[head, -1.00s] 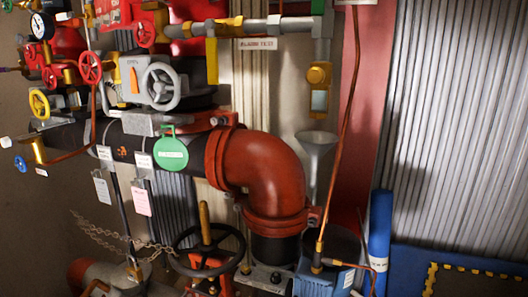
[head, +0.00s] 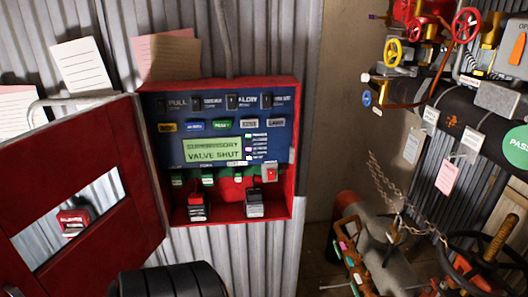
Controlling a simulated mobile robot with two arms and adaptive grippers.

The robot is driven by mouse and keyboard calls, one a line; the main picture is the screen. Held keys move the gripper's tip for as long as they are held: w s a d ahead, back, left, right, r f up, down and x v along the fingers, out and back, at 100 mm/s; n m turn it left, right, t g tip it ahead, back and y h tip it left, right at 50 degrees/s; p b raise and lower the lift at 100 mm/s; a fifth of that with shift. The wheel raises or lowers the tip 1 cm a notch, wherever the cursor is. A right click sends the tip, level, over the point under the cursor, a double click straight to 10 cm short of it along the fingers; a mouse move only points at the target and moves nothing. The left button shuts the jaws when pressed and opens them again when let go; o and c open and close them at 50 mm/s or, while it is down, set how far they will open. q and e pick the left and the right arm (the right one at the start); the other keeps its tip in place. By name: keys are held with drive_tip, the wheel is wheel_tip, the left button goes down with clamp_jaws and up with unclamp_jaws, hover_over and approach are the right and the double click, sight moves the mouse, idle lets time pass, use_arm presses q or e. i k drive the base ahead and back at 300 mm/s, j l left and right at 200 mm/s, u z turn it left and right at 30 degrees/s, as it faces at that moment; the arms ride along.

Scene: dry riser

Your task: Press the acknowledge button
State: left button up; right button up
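The red alarm panel box (head: 297,150) stands open on the corrugated wall, left of centre in the head view. Its blue face (head: 165,150) has a lit green display (head: 213,150) reading about "SUPERVISORY VALVE SHUT". Neither of my grippers is in view.
The panel's red door (head: 125,150) is swung open to the left. Papers (head: 80,65) hang above it. Dark pipework (head: 450,110), a green round tag (head: 516,146), a chain (head: 400,195) and a handwheel (head: 490,250) fill the right side. The space before the panel face looks clear.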

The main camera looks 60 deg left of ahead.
sight(167, 126)
drive_tip(key=u, duration=2.15)
